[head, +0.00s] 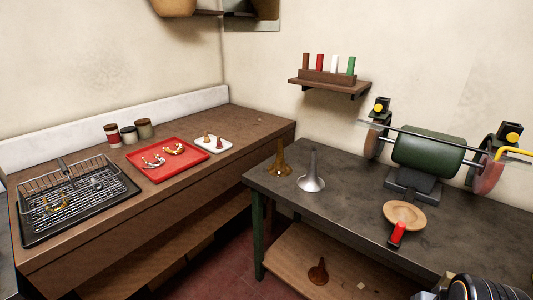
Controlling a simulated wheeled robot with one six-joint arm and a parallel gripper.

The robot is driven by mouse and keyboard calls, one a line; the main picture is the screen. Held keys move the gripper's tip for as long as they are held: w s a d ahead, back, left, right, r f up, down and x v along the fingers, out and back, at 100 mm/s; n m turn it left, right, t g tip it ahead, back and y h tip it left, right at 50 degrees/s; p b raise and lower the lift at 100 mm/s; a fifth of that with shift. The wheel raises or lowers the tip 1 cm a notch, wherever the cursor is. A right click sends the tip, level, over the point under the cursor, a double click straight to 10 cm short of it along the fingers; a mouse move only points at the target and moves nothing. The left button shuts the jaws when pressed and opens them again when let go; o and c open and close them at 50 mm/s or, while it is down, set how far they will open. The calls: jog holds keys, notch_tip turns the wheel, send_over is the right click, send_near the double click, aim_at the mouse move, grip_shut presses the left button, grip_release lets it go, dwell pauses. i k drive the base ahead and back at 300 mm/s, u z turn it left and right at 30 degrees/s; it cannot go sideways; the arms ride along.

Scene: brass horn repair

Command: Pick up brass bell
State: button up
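A brass bell (279,163), golden brown with a flared base and a thin neck pointing up, stands upright near the left back corner of the dark workbench (350,197). A silver bell (312,176) of like shape stands upright just right of it, a small gap apart. A darker, reddish-brown bell (318,273) stands on the wooden shelf under the bench. My gripper's fingers are not in view; a dark part at the bottom right edge looks like my arm.
A polishing machine (428,150) and a round wooden dish (404,214) with a red-capped item (397,233) occupy the bench's right part. A red tray (168,173), a small white tray (228,144) and a wire basket (75,190) sit on the left counter. A floor gap separates the two surfaces.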

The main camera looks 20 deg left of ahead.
aim_at(279, 169)
jog(key=u, duration=0.7)
jog(key=i, duration=0.95)
jog(key=u, duration=1.45)
jog(key=i, duration=0.35)
jog(key=u, duration=0.2)
